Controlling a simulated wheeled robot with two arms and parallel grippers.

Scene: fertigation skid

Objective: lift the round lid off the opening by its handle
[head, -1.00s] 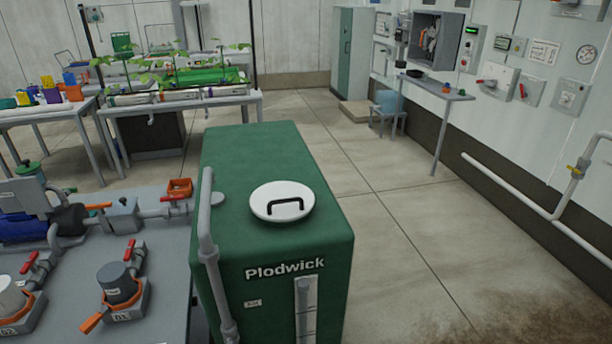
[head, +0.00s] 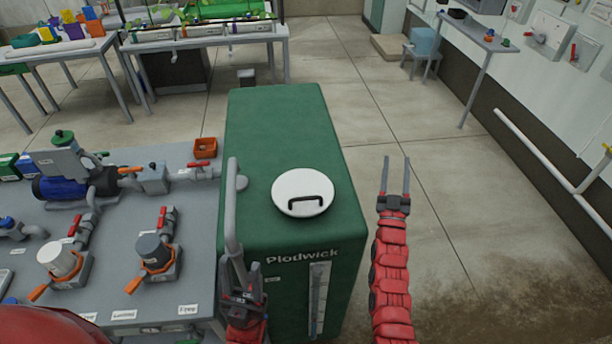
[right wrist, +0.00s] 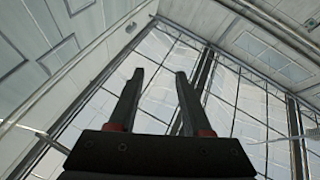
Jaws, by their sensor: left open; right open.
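A round white lid (head: 290,194) with a black bar handle (head: 305,202) lies on top of the green Plodwick tank (head: 275,120). The opening is hidden under it. My right gripper (head: 394,175) is open and empty, pointing up, to the right of the tank and apart from it. In the right wrist view its two fingers (right wrist: 158,98) stand apart with only the ceiling and windows beyond. My left gripper (head: 243,282) is at the tank's front left, near the grey pipe, partly blending with it. It is open and holds nothing that I can see.
A grey vertical pipe (head: 233,205) runs up the tank's left side. A grey skid bench (head: 120,225) with a blue pump (head: 65,188) and red-handled valves stands at left. Open floor (head: 440,210) lies to the right, before the wall pipe (head: 545,155).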

